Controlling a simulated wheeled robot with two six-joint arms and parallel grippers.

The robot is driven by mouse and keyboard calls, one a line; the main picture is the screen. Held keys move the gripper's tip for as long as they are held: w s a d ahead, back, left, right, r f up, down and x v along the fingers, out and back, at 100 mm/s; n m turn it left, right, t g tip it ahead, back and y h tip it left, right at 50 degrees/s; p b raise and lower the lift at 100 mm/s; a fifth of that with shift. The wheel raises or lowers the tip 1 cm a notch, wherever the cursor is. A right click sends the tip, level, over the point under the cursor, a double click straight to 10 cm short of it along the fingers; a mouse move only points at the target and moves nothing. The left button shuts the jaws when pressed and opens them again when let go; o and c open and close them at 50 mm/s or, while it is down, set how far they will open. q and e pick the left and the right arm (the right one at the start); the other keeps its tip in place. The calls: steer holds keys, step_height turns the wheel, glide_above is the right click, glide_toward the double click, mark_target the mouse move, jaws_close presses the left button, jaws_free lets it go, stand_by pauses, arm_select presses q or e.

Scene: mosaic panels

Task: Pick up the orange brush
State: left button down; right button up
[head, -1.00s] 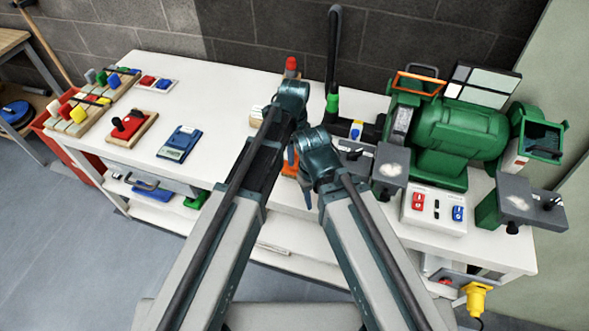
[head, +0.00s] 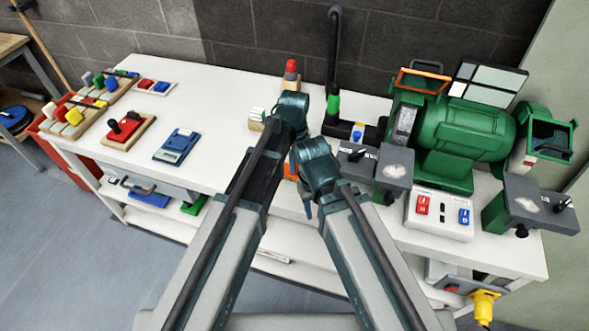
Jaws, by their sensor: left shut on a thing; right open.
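My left gripper (head: 289,112) is over the middle of the white workbench (head: 222,110), with its wrist hiding the fingers. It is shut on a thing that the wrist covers. A small orange patch (head: 291,167), which looks like part of the orange brush, shows between my two arms just below the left wrist. The contact itself is hidden. My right gripper (head: 308,205) is lower and a little to the right, open; one dark blue finger shows beside the wrist, and its jaws are mostly hidden.
A green bench grinder (head: 455,135) and a white switch box (head: 438,215) fill the right side. A red-topped block (head: 291,72) stands behind my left gripper. A blue device (head: 178,145) and a red-handled block (head: 126,129) lie left.

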arm_select(q)
steer(key=shift+r, duration=0.15)
step_height(320, 180, up, 10)
steer(key=p, duration=1)
steer(key=c, duration=1.1)
jaws_free()
jaws_close()
